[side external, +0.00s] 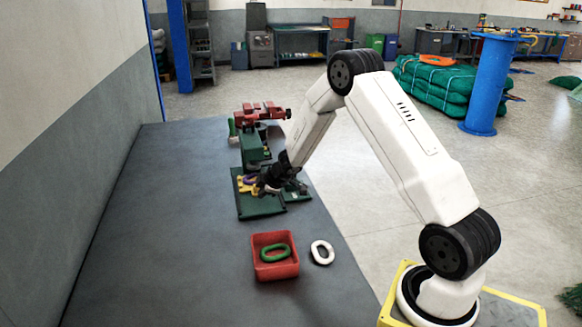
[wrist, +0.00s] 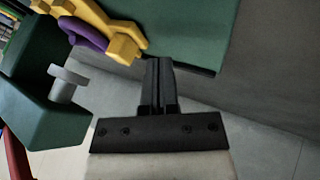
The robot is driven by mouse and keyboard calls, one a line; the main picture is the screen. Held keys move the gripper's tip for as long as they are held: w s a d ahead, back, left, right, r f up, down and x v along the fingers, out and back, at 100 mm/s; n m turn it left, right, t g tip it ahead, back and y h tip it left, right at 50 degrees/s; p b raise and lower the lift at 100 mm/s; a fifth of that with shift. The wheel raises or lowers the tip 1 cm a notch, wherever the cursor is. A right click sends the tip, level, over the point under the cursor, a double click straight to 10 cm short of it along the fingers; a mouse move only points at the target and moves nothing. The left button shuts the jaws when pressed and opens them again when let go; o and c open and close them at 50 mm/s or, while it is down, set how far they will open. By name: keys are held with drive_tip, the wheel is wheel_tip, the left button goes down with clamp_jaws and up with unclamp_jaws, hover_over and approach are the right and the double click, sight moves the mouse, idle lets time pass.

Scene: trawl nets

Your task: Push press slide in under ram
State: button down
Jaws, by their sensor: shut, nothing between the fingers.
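The green press (side external: 254,145) stands at the far end of the bench, with red parts on top. A flat green plate (side external: 262,208), which looks like the press slide, lies in front of it and also shows in the wrist view (wrist: 185,30). On it sits a yellow holder (wrist: 120,42) with a purple ring (wrist: 82,34) in it. My gripper (side external: 260,188) is over the plate beside the holder. In the wrist view its fingers (wrist: 159,68) are shut together and empty. Whether they touch the plate or holder cannot be told.
A red bin (side external: 275,268) holding a green ring (side external: 275,252) stands nearer on the bench, with a white ring (side external: 322,252) beside it. A green block with a grey knob (wrist: 67,84) is left of the fingers. The bench's left side (side external: 150,230) is clear.

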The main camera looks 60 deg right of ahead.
drive_tip(key=shift+s+a, duration=0.4)
drive_tip(key=v, duration=1)
drive_tip(key=s+a+r+m+g, duration=0.1)
drive_tip(key=s+a+m+g, duration=0.3)
drive_tip(key=s+a, duration=1.3)
drive_tip(key=a+m, duration=0.3)
drive_tip(key=shift+r+m+g+y, duration=0.3)
drive_tip(key=shift+m+g+y, duration=0.1)
idle(0.5)
